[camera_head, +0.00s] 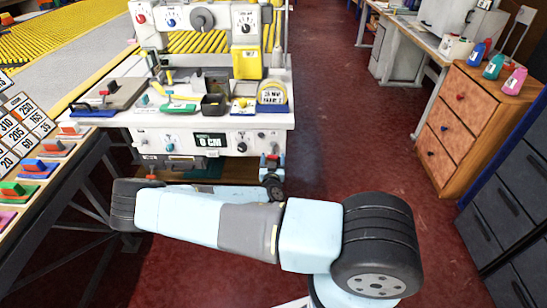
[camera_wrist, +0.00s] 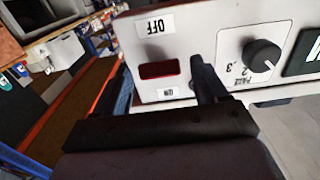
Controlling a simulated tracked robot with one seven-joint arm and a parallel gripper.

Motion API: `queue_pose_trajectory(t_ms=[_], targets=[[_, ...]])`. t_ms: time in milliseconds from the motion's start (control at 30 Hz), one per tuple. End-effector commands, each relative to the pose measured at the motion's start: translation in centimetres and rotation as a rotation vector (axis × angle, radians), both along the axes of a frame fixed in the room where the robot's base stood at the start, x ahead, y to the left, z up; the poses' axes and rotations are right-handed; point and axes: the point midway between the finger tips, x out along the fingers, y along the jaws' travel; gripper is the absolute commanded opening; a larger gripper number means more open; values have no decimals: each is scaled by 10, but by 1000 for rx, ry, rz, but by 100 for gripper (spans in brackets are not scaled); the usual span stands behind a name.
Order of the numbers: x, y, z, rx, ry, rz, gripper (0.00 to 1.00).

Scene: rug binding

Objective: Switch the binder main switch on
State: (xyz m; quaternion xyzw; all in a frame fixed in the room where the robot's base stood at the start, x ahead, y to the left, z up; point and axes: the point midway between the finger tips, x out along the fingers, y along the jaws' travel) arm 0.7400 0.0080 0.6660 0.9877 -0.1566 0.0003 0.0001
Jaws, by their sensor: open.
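The binder main switch (camera_wrist: 160,70) is a dark red rocker in a black slot on the binder's white front panel (camera_wrist: 220,35). In the wrist view it sits between an OFF label (camera_wrist: 155,25) and an ON label (camera_wrist: 168,92), both upside down. My gripper (camera_wrist: 155,88) is open and empty. One dark finger is to the right of the switch, the other to its left, and I see no contact with the rocker. In the head view my gripper (camera_head: 270,160) is at the right end of the binder's lower panel. The switch is too small to make out there.
A black PACE knob (camera_wrist: 262,56) and a display (camera_head: 210,140) reading 0 CM are beside the switch on the panel. A wooden drawer cabinet (camera_head: 478,125) stands right; red floor between is clear.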

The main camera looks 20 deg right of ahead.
Motion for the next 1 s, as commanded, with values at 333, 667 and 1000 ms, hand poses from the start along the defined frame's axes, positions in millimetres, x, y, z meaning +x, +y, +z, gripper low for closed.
queue_pose_trajectory(t_ms=[333,667,1000], targets=[[16,-5,0,0,0,1,72],[16,-5,0,0,1,0,58],[16,-5,0,0,1,0,25]])
